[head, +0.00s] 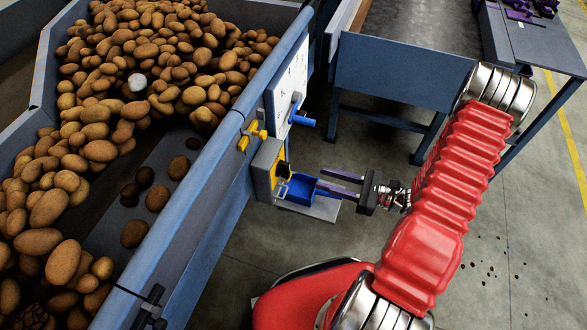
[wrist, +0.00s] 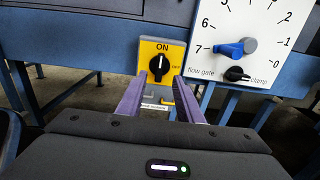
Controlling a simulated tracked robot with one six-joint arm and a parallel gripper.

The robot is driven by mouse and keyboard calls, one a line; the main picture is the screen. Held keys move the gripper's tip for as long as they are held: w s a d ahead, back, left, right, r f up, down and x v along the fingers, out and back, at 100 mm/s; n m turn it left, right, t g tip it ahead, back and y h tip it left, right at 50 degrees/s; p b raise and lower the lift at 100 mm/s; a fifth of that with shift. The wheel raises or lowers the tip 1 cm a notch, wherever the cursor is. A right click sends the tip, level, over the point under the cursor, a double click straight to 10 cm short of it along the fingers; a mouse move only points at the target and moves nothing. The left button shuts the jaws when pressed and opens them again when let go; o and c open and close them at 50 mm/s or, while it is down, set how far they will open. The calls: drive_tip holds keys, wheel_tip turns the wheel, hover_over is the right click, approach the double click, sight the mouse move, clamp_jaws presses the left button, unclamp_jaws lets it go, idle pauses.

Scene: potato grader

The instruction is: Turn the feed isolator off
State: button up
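The feed isolator is a yellow-faced box on the blue frame of the grader, seen in the wrist view (wrist: 176,55) and at the middle of the head view (head: 263,170). Its black rotary knob (wrist: 156,67) stands upright, pointing to ON at the top; OFF is marked at its right. My gripper (wrist: 160,77) is open, its two purple fingers apart below and either side of the knob in that view. In the head view my gripper (head: 321,177) is to the right of the isolator, with nothing seen between the fingers. Contact with the knob cannot be seen.
A white dial plate (wrist: 250,40) with a blue flow gate lever (wrist: 232,49) and a black clamp knob (wrist: 236,74) is right of the isolator. A blue tray-like part (head: 298,189) lies close below my fingers. A hopper (head: 215,135) of potatoes stands left.

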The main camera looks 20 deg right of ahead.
sight(289, 169)
drive_tip(key=x, duration=1.1)
drive_tip(key=shift+a, duration=0.1)
clamp_jaws()
idle(0.3)
